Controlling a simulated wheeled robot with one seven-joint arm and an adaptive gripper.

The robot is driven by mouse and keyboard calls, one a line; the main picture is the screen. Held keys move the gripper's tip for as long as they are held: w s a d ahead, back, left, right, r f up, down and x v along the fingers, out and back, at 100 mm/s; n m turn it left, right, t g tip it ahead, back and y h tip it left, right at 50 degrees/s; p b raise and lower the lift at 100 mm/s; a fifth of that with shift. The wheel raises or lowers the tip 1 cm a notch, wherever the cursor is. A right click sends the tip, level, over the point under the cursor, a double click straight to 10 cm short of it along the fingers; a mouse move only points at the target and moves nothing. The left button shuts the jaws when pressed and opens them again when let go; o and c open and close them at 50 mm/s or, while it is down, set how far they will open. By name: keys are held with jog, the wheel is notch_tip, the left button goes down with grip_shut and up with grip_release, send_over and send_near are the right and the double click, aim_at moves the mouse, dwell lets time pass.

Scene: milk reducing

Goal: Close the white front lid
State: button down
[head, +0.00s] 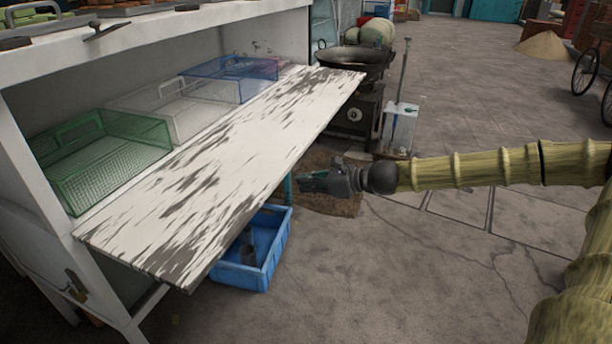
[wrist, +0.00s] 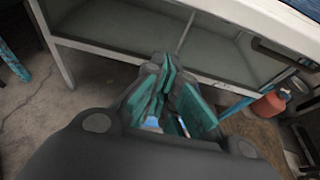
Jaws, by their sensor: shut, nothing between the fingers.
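The white front lid (head: 235,150), with worn, peeling paint, is hinged down and juts out from the front of the white cabinet (head: 170,45). The cabinet's interior is open above it. My gripper (head: 308,183) is shut and empty, to the right of the lid's outer edge and, in the head view, apart from it. In the wrist view my gripper (wrist: 172,110) shows its teal fingers, with white-framed shelving (wrist: 130,40) beyond them. Whether the lid's underside shows there I cannot tell.
Green (head: 100,150), clear (head: 165,108) and blue (head: 235,75) baskets stand inside the cabinet. A blue crate (head: 262,262) sits on the floor under the lid. A stove with a wok (head: 352,62) stands past the lid's far end.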

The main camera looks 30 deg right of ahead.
jog(key=shift+w+a+r+p, duration=0.1)
jog(key=shift+r+p, duration=0.4)
jog(key=shift+r, duration=1.45)
jog(key=shift+r, duration=0.1)
